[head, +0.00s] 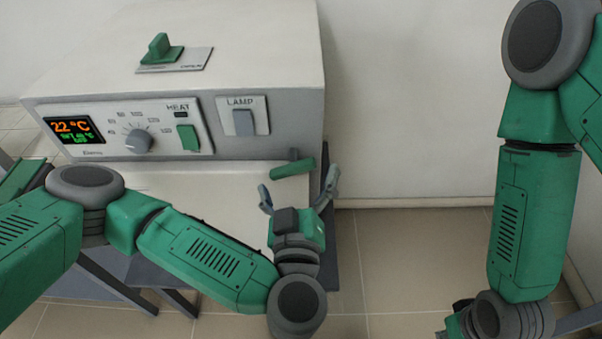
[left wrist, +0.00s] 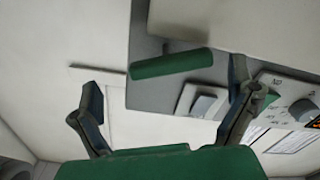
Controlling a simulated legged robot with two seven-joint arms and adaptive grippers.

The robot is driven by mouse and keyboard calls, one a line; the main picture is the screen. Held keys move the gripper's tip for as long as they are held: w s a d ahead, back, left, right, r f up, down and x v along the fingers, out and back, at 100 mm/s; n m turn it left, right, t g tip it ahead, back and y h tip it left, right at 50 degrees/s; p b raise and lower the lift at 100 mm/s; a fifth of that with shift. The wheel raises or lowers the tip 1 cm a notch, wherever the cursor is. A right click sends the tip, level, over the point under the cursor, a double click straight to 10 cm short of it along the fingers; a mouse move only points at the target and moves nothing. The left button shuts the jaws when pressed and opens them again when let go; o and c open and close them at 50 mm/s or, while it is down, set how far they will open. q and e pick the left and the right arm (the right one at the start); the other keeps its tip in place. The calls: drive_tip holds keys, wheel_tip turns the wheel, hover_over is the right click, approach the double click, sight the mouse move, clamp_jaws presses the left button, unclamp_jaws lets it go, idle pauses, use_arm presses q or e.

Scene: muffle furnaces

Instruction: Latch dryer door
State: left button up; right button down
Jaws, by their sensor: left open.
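The dryer (head: 190,80) is a white box with a grey control panel. Its white door (head: 200,185) is below the panel, partly hidden by my left arm; I cannot tell if it is fully closed. The green latch handle (head: 292,168) sticks out at the door's upper right, lying nearly level. It also shows in the left wrist view (left wrist: 172,64), ahead of and between the fingers. My left gripper (head: 299,190) is open and empty just below the handle, fingers spread either side, apart from it. My right gripper (head: 458,320) is partly visible at the bottom edge; its fingers are hidden.
The panel carries a lit display (head: 73,130), a grey dial (head: 138,141), a green heat switch (head: 188,138) and a grey lamp switch (head: 243,122). A green knob (head: 160,48) stands on top. Free floor (head: 410,260) lies right of the dryer, before a white wall.

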sight(282, 173)
use_arm(q)
drive_tip(key=shift+w+a, duration=0.75)
drive_tip(key=shift+a, duration=0.25)
drive_tip(key=shift+w+a, duration=0.2)
drive_tip(key=shift+a, duration=0.15)
drive_tip(key=shift+d, duration=1.05)
drive_tip(key=shift+c, duration=0.8)
drive_tip(key=shift+d, duration=0.25)
drive_tip(key=c, duration=0.7)
drive_tip(key=shift+c, duration=1.1)
drive_tip(key=shift+s+a+r, duration=0.1)
drive_tip(key=shift+a, duration=0.2)
drive_tip(key=shift+c, duration=0.5)
drive_tip(key=shift+w+a, duration=0.2)
drive_tip(key=shift+a, duration=0.25)
drive_tip(key=shift+s+d, duration=0.1)
drive_tip(key=shift+d, duration=0.2)
use_arm(e)
drive_tip(key=shift+s+a, duration=0.1)
drive_tip(key=shift+a, duration=0.5)
